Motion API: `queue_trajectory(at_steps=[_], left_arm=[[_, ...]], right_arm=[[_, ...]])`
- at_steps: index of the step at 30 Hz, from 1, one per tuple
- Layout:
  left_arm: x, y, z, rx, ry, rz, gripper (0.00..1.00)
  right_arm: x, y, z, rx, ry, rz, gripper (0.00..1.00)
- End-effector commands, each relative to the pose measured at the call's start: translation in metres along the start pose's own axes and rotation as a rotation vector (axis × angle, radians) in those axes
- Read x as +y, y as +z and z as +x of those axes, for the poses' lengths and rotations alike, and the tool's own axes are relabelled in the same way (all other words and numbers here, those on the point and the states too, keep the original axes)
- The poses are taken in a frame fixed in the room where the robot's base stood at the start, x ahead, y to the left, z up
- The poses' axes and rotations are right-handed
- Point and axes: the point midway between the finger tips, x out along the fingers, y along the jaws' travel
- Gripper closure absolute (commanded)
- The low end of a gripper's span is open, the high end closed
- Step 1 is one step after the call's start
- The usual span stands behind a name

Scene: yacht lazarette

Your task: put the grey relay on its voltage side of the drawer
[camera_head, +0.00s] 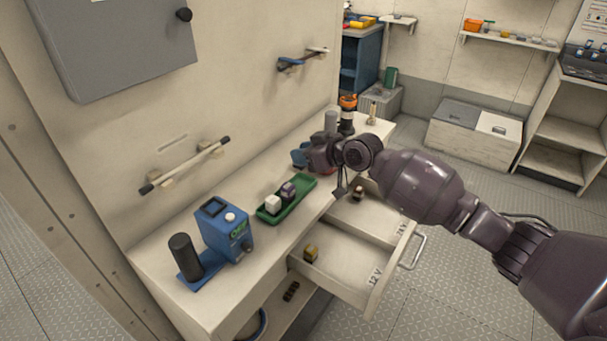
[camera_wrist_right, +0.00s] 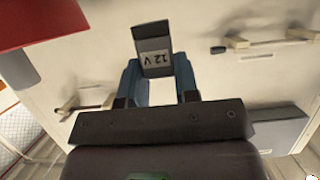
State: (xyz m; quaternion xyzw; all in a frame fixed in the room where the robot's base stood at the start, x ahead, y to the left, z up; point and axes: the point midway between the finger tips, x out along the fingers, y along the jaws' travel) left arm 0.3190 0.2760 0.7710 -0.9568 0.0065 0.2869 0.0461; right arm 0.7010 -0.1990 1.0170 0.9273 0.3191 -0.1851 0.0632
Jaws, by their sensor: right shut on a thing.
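My right gripper (camera_head: 312,154) is raised over the far part of the bench. In the wrist view its blue fingers (camera_wrist_right: 160,88) are shut on the grey relay (camera_wrist_right: 152,42), whose pale label reads 12 V. In the head view the relay is hidden or too small to make out. The drawer (camera_head: 340,262) is open, with a divider and front labels, 12 V on the near side and what looks like 24 V on the far side. A yellow relay (camera_head: 311,252) sits in the 12 V side, a dark relay (camera_head: 358,193) in the other. My left gripper is out of view.
A green tray (camera_head: 268,216) on the bench holds a white and a dark relay. A blue device (camera_head: 224,232) with a black cylinder stands at the near end. The drawer floor has free room.

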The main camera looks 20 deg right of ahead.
Motion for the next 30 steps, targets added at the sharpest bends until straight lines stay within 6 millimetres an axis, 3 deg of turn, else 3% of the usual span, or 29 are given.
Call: queue_trajectory(at_steps=[3, 11, 18, 30], left_arm=[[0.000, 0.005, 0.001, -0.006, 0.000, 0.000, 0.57], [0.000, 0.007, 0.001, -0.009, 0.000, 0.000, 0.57], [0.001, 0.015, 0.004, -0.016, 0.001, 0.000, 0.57], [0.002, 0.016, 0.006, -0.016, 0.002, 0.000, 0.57]], right_arm=[[0.000, 0.016, 0.007, -0.001, 0.000, 0.001, 0.94], [0.000, 0.030, 0.012, 0.000, 0.000, 0.001, 0.94], [0.000, 0.058, 0.024, -0.002, 0.000, 0.001, 0.94], [0.000, 0.062, 0.026, 0.000, 0.001, 0.000, 0.94]])
